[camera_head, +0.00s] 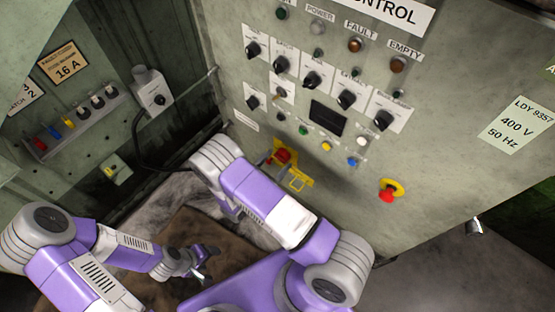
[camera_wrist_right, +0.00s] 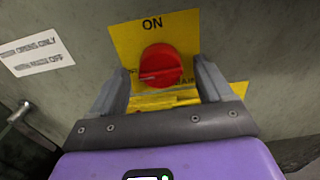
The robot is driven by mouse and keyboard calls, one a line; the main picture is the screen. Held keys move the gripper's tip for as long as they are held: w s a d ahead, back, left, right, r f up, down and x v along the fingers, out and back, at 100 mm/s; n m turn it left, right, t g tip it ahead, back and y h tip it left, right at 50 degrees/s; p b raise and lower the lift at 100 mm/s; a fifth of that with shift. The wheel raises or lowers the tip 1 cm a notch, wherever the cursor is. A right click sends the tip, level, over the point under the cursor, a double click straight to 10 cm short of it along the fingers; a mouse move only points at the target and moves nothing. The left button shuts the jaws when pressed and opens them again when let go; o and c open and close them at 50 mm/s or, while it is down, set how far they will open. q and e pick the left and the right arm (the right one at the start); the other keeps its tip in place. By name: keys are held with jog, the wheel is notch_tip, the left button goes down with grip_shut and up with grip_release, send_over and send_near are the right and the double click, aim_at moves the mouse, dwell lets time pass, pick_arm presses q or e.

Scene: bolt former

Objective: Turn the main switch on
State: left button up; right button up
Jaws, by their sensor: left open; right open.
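The main switch is a round red knob on a yellow plate, low on the control panel in the head view (camera_head: 283,156). In the right wrist view the red knob (camera_wrist_right: 160,62) is near the middle, below the word ON on the yellow plate (camera_wrist_right: 125,42). A pale line on it lies nearly level. My right gripper (camera_wrist_right: 163,76) is open, with one finger on each side of the knob; whether they touch it I cannot tell. Its lower lettering is partly hidden by the fingers. My left gripper (camera_head: 202,264) is open and empty, low and well away from the switch.
A red emergency button on a yellow ring (camera_head: 389,191) sits to the right of the switch. Black selector knobs (camera_head: 312,80) and small buttons are above. A side panel with sockets (camera_head: 97,102) stands at left. A metal handle (camera_wrist_right: 18,112) is left of the plate.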

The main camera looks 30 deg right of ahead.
jog(key=shift+x, duration=0.75)
jog(key=c, duration=1)
